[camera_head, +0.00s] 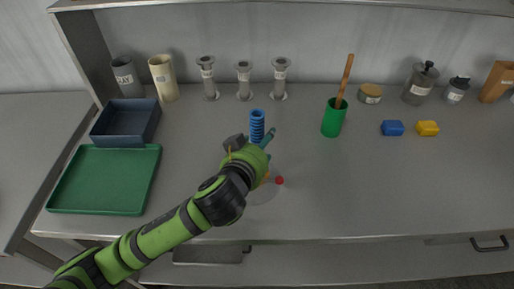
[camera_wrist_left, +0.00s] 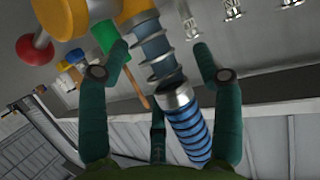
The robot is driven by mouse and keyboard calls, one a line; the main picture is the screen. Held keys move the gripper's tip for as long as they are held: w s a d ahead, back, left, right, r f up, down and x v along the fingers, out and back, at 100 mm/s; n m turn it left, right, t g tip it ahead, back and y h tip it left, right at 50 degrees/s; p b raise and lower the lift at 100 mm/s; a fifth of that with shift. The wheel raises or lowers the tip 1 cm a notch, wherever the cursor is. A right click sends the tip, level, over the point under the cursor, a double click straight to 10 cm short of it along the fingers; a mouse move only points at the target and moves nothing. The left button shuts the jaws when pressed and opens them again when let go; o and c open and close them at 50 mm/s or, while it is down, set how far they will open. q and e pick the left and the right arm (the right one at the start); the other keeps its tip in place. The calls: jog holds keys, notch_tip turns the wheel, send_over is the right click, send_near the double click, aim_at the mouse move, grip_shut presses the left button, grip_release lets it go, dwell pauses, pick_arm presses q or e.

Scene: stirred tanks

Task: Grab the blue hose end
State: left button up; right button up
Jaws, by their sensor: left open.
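The blue ribbed hose end (camera_head: 257,122) stands upright near the middle of the bench in the head view. In the left wrist view the hose end (camera_wrist_left: 187,122) lies between my left gripper's fingers, with a silver collar and a grey-blue ribbed part beyond it. My left gripper (camera_head: 256,139) is at the hose end in the head view, its fingers partly hidden by my wrist. In the wrist view the left gripper (camera_wrist_left: 165,62) is open, its fingers spread on both sides of the hose, with gaps visible. My right gripper is not in view.
A red knob (camera_head: 279,180) is just right of my wrist. A green cup (camera_head: 333,120) with a wooden stick stands to the right. A green tray (camera_head: 104,211) and dark blue bin (camera_head: 125,143) are left. Blue (camera_head: 392,128) and yellow (camera_head: 428,128) blocks lie right. The front right bench is clear.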

pick_arm(q)
jog(key=c, duration=1.2)
jog(key=shift+r, duration=0.1)
jog(key=shift+c, duration=0.5)
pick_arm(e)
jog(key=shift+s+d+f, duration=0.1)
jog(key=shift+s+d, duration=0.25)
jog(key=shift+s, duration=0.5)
